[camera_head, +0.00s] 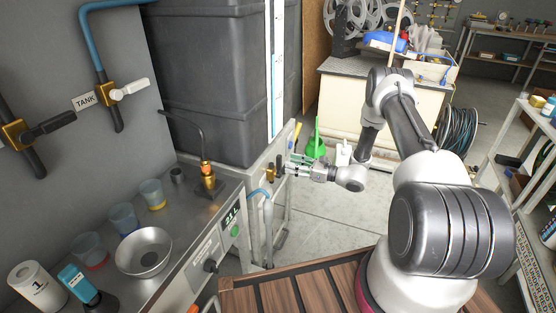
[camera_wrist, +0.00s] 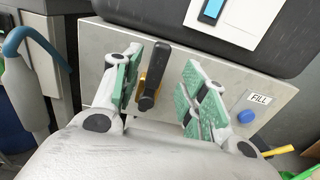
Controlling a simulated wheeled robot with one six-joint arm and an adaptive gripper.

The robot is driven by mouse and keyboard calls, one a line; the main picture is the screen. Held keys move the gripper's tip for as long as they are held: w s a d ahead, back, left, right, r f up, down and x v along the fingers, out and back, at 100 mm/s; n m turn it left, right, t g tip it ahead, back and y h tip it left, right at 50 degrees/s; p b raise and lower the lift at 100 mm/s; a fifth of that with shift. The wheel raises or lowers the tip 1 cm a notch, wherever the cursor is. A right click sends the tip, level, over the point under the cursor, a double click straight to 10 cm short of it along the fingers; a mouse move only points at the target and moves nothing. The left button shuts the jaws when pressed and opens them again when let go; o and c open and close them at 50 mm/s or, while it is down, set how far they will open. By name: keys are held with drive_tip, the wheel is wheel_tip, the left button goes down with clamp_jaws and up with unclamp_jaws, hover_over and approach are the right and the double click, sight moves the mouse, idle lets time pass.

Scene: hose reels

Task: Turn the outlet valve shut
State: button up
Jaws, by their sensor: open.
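A brass valve with a black lever (camera_wrist: 152,72) is mounted on the grey panel in the wrist view. No outlet label is readable on it. The lever stands roughly upright in the picture, between the green-padded fingers and nearer the left one. My gripper (camera_wrist: 163,92) is open around it, with gaps visible on both sides. In the head view my gripper (camera_head: 300,166) reaches left to the brass valve (camera_head: 270,173) on the side of the bench below the dark tank. The fingers partly cover the valve there.
A FILL label (camera_wrist: 260,98) and blue button (camera_wrist: 247,116) are right of the fingers. Other valves, one beside a TANK label (camera_head: 84,101), are on the wall. Cups and a bowl (camera_head: 144,251) stand on the bench.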

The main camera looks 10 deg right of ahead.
sight(281, 161)
drive_tip(key=x, duration=0.6)
drive_tip(key=shift+w+a, duration=0.1)
drive_tip(key=shift+a, duration=0.05)
clamp_jaws()
